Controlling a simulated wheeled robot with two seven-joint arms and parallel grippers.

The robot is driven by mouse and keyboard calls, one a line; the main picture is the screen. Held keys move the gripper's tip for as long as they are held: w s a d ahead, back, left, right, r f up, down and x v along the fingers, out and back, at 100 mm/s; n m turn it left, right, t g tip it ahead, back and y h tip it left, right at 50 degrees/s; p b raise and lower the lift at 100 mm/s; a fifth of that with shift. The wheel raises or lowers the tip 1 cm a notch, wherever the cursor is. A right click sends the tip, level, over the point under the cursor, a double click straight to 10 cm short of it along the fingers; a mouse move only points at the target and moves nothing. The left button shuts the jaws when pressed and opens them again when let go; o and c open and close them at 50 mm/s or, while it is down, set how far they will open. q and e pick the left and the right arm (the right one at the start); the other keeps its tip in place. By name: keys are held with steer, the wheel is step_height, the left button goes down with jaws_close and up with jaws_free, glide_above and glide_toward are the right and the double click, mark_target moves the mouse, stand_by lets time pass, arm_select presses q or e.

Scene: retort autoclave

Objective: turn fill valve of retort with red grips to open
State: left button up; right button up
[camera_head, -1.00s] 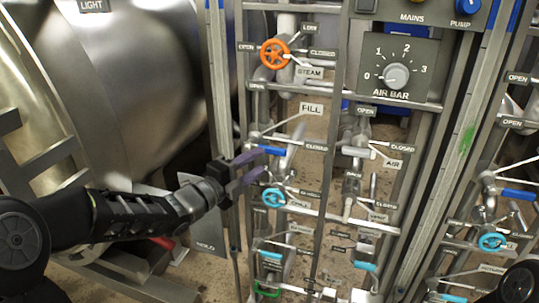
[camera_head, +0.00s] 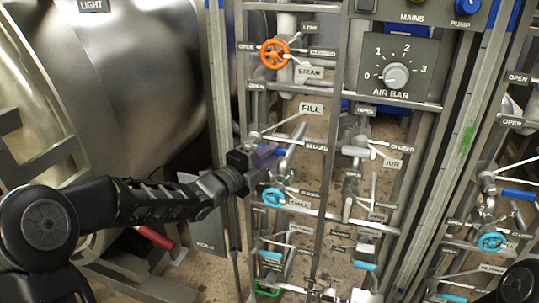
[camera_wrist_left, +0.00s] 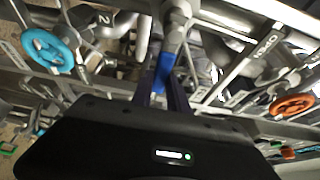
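The fill valve sits beside the FILL label (camera_head: 311,108) on the pipe rack, with a CLOSED label (camera_head: 316,147) to its right and an OPEN label (camera_head: 257,86) above left. Its lever has a blue grip (camera_wrist_left: 164,70). My left gripper (camera_head: 268,157) is at this lever, its purple fingers on either side of the blue grip. In the left wrist view the fingers are close together and the grip fills the gap between them. The gripper partly hides the lever in the head view. A red grip (camera_head: 155,237) shows on the retort (camera_head: 130,90) at left. My right gripper is not in view.
An orange handwheel (camera_head: 275,54) is above the fill valve and a light-blue handwheel (camera_head: 274,197) is just below it. Metal posts and pipes crowd both sides. The air dial (camera_head: 396,76) is up to the right.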

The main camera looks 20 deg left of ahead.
arm_select(q)
jaws_close()
stand_by(0.9)
